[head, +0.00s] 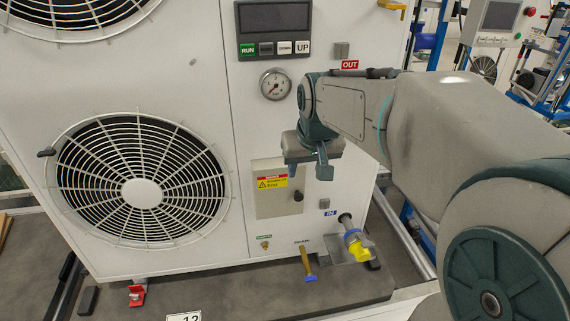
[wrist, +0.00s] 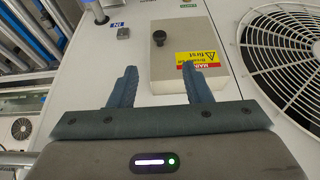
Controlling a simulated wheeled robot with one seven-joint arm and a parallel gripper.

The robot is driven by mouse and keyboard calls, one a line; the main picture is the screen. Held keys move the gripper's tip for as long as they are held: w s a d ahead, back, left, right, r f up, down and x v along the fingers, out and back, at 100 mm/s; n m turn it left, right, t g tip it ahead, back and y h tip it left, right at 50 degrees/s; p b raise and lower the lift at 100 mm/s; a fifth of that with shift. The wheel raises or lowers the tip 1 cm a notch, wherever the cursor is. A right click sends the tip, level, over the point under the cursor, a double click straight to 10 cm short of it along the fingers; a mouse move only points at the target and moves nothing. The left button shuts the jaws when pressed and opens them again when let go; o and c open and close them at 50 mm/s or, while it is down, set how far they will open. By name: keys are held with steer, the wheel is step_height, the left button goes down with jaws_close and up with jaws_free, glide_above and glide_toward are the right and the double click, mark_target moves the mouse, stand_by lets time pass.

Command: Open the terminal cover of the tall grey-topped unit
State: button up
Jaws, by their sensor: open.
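The terminal cover (head: 278,197) is a small beige box door low on the front of the white unit (head: 230,130). It bears a yellow and red warning label (head: 272,183) and a dark knob (head: 298,195) near its right edge. The cover looks shut. In the wrist view the cover (wrist: 190,38) is upside down, with its knob (wrist: 159,38) on the left. My gripper (head: 309,170) is in front of the panel, near the cover's upper right, and hides part of it. In the wrist view its two fingers (wrist: 158,86) are apart, with nothing between them. The unit's top is out of view.
A fan grille (head: 141,181) is left of the cover. A pressure gauge (head: 275,84) and a button panel (head: 273,28) are above.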

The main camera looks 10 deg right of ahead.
mark_target(299, 195)
steer(key=p+x, duration=0.1)
steer(key=x, duration=1.2)
steer(key=shift+s, duration=0.15)
jaws_close()
